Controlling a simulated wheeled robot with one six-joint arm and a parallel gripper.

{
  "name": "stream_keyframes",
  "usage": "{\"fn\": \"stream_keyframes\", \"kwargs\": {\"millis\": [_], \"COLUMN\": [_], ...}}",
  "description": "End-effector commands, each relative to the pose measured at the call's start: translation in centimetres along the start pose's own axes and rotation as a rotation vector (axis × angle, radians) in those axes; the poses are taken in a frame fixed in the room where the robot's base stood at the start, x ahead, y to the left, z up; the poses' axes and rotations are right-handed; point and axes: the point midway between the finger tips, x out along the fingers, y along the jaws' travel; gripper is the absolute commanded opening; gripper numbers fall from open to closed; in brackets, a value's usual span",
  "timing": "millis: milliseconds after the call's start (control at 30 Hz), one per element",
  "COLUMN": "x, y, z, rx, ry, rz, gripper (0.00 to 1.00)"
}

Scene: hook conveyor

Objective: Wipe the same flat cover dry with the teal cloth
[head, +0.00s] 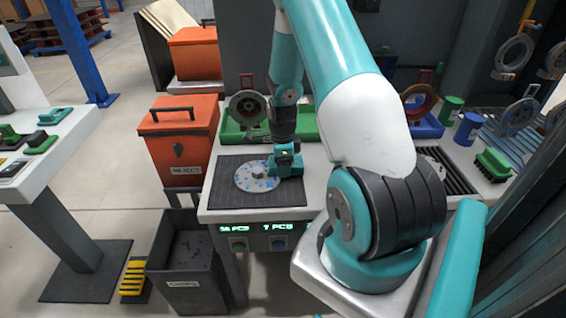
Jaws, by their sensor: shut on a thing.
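The flat cover (252,177) is a grey round disc with blue and reddish specks. It lies flat on a dark ribbed mat (222,190) on the white bench. My gripper (286,163) points down at the disc's right edge, over the mat. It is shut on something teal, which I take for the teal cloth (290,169). The fingertips and most of the held thing are hard to make out. I cannot tell whether it touches the disc.
A green tray (232,129) with a ring-shaped part stands behind the mat. An orange reject bin (180,140) stands left of the bench, and a dark bin (190,265) in front. A blue tray (428,131), cups and a green brush (494,164) are at right. Parts hang at far right.

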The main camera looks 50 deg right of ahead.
Motion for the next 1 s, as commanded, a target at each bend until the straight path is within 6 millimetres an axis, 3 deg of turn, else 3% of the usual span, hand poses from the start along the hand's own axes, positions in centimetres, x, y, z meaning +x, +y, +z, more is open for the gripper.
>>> {"fn": "stream_keyframes", "kwargs": {"millis": [1000], "x": [0.1], "y": [4.4], "z": [0.0], "rx": [-0.001], "ry": [0.000], "rz": [0.000], "gripper": [0.50]}}
